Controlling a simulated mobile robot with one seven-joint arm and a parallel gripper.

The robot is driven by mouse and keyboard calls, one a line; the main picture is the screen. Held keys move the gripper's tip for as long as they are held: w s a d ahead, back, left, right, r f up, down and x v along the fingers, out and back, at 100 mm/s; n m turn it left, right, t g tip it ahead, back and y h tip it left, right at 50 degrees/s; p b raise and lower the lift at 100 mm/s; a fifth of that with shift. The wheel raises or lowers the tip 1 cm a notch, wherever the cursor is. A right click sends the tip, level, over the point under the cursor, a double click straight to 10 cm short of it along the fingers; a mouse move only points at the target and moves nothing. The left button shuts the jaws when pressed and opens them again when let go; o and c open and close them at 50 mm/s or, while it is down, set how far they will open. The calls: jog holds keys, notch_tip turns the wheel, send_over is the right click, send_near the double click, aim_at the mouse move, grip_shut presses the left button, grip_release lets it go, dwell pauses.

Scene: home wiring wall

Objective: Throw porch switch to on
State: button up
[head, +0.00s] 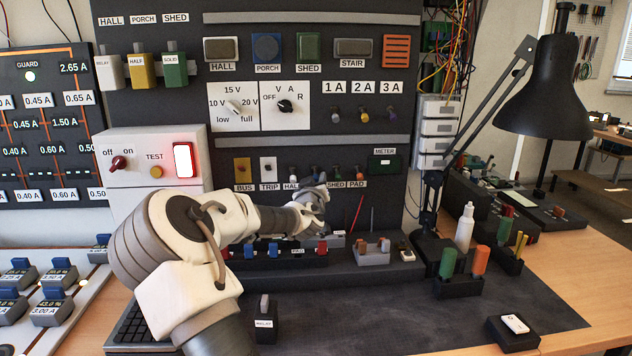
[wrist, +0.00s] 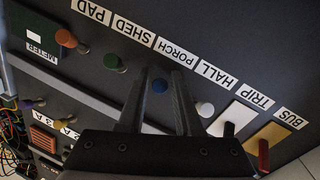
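In the wrist view, which is turned, the blue-tipped toggle (wrist: 160,85) at the PORCH label (wrist: 175,50) shows between my gripper's two fingers (wrist: 160,76). The fingers are apart, with a gap on either side of the blue tip. I cannot tell whether they touch it or which way it is thrown. In the head view my gripper (head: 318,184) is at the lower row of switches and hides the porch toggle and its label. Elsewhere on the panel are a blue PORCH button (head: 267,48) and a yellow PORCH block (head: 143,70).
In the wrist view, a white-tipped HALL toggle (wrist: 205,109) and a green-tipped SHED toggle (wrist: 115,63) flank the blue one. Beyond are an orange PAD toggle (wrist: 66,38), the TRIP plate (wrist: 236,114) and the BUS plate (wrist: 268,138). A black lamp (head: 545,90) stands at right.

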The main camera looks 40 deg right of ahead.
aim_at(316, 176)
grip_shut()
